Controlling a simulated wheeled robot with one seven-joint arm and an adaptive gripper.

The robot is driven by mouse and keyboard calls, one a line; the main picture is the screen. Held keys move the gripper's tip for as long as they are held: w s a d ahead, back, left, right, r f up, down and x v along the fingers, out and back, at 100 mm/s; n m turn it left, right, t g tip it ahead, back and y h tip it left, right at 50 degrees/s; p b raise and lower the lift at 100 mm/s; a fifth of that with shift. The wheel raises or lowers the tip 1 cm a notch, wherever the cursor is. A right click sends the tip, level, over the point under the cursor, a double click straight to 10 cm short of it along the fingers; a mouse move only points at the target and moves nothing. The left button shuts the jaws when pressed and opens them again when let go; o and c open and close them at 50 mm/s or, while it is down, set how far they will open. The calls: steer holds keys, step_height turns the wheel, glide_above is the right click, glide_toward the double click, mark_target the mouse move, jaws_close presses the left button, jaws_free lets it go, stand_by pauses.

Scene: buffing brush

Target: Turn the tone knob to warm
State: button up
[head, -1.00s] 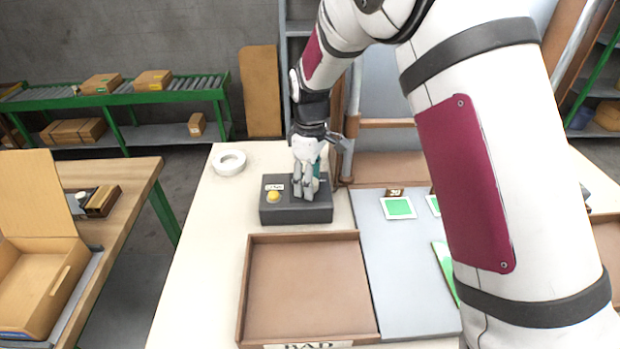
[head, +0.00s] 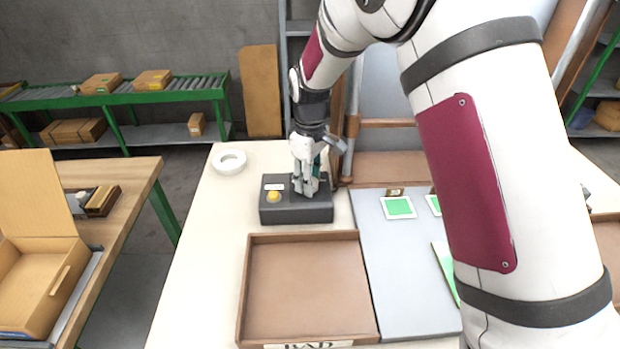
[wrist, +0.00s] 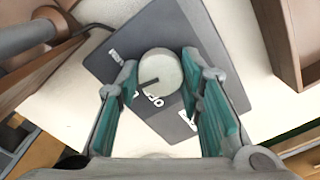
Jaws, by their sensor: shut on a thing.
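The tone knob (wrist: 160,72) is a pale round dial with a dark pointer line, on top of a dark grey control box (head: 283,213). In the wrist view the pointer line runs towards the lower left. White lettering (wrist: 153,101) lies beside the knob, partly hidden and too small to read surely. My gripper (head: 309,190) reaches down over the right part of the box. Its teal-padded fingers are shut on the knob, one on each side.
A yellow button (head: 273,196) and a white label sit on the box's left part. A brown tray (head: 245,290) marked BAD stands in front. A white tape roll (head: 229,162) lies behind left. A grey mat (head: 410,290) with green-faced pieces lies to the right.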

steer(key=m, duration=0.4)
steer(key=shift+m, duration=2.1)
steer(key=o, duration=1.2)
steer(key=shift+c, duration=0.2)
step_height(320, 180, up, 12)
